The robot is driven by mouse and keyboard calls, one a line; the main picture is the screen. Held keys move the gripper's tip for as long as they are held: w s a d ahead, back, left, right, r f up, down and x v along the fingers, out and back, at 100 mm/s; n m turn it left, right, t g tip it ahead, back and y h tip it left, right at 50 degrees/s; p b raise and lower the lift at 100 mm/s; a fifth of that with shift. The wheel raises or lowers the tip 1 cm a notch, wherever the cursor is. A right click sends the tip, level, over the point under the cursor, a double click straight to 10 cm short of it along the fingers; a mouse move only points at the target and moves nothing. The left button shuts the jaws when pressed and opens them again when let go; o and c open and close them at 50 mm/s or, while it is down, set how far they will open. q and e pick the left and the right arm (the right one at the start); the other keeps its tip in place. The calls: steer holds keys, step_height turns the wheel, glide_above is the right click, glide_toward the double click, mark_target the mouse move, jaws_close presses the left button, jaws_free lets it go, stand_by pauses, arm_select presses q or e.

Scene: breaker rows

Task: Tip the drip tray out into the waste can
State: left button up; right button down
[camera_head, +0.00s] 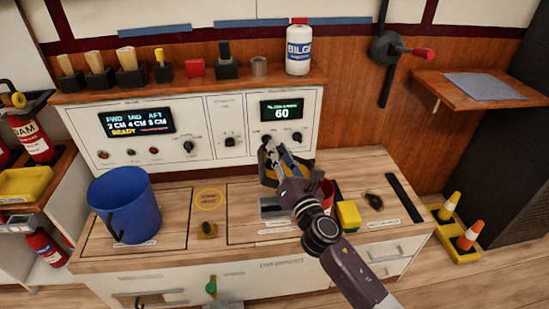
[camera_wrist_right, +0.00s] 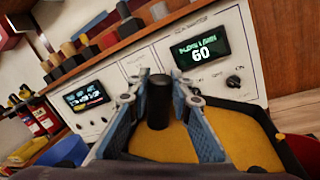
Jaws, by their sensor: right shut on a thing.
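My right gripper (camera_head: 272,160) is above the middle of the counter, in front of the right display panel. Its fingers (camera_wrist_right: 158,110) are closed around an upright black post. The post stands up from a yellow, dark-rimmed tray (camera_wrist_right: 235,135), which looks like the drip tray. In the head view the tray (camera_head: 268,178) shows only in part behind the gripper. Whether anything lies in it cannot be told. A blue open-topped bucket (camera_head: 125,205), likely the waste can, stands upright on the counter's left, well apart from the gripper. My left gripper is not in view.
A yellow block (camera_head: 348,215) and a small dark object (camera_head: 373,201) lie right of my right arm. A red item (camera_head: 327,192) is partly hidden by the gripper. A small knob (camera_head: 208,229) stands between bucket and gripper. The shelf above holds brushes and a white bottle (camera_head: 298,50).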

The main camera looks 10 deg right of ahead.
steer(key=shift+d+r+m+b, duration=0.55)
steer(key=shift+d+r+m, duration=0.1)
steer(key=shift+d+m, duration=0.3)
arm_select(q)
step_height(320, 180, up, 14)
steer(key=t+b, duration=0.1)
steer(key=b, duration=0.3)
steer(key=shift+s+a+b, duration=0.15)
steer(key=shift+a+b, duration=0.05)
steer(key=shift+b, duration=0.15)
arm_select(e)
steer(key=d+m+t+h, duration=0.2)
steer(key=d+m+h, duration=0.2)
steer(key=d+m, duration=0.9)
steer(key=shift+d+r+m+h, duration=0.25)
steer(key=shift+r+m+h, duration=0.05)
steer(key=shift+r+m, duration=0.1)
steer(key=shift+w, duration=0.1)
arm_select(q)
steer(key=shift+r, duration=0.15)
arm_select(e)
steer(key=shift+a, duration=0.1)
stand_by(0.3)
